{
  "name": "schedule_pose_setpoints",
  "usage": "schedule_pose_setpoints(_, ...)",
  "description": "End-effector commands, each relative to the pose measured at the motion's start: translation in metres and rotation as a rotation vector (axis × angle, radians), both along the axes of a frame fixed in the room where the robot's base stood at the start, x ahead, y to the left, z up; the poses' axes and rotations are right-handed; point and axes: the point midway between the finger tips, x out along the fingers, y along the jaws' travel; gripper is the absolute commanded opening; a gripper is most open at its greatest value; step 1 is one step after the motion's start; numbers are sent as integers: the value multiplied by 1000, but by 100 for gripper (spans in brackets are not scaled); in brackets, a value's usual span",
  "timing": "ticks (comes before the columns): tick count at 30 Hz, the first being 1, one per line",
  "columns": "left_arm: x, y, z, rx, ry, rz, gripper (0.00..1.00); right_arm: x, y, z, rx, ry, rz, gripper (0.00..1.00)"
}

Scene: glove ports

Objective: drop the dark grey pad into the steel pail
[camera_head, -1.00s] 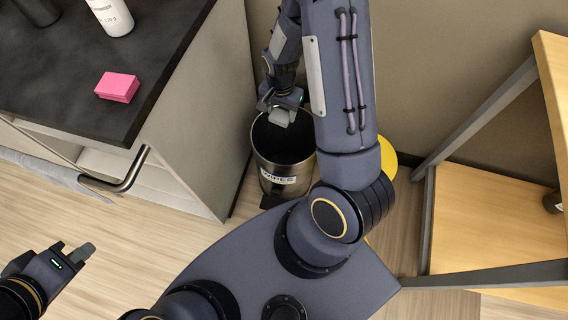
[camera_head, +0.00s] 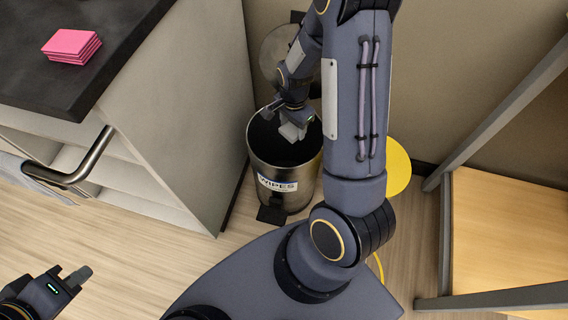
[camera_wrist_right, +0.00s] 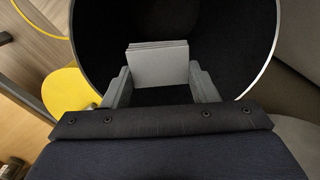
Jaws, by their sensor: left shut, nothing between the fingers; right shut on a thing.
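The steel pail (camera_head: 307,185) stands on the floor beside the counter, its mouth open and dark inside, with a "WIPES" label on its front. My right gripper (camera_head: 292,129) points down at the pail's mouth and is shut on a grey pad (camera_wrist_right: 158,66). In the right wrist view the pad, a stack of thin layers, sits between the two fingers, with the pail's black inside behind it. The pail's rim (camera_wrist_right: 262,68) curves around it. My left gripper (camera_head: 78,279) is shut and empty at the lower left, over the floor.
A pink pad (camera_head: 71,45) lies on the dark counter (camera_head: 110,25) at the left. A bar handle (camera_head: 85,165) juts from the counter's front. A yellow round thing (camera_head: 398,168) is behind my right arm. A wooden shelf unit (camera_head: 505,235) stands at the right.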

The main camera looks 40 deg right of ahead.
Motion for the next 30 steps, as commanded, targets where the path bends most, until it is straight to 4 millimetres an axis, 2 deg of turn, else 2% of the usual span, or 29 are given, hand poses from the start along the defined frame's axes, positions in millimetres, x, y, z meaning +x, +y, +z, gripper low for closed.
schedule_pose_setpoints(1,0,0,-9,0,0,0,0,0,0,-9,0,0,1,32)
schedule_pose_setpoints(3,0,0,-11,0,0,0,0,0,0,-12,0,-1,1,32)
schedule_pose_setpoints(11,0,0,-11,0,0,0,0,0,0,-12,-1,0,1,32)
schedule_pose_setpoints(12,0,0,-11,0,0,0,0,0,0,-12,-1,0,1,54)
schedule_pose_setpoints(18,0,0,-11,0,0,0,0,0,0,-12,0,0,1,79)
schedule_pose_setpoints(26,0,0,-10,0,0,0,0,0,0,-10,-1,0,1,79)
schedule_pose_setpoints(30,0,0,-2,0,0,0,0,1,0,5,-1,-3,1,79)
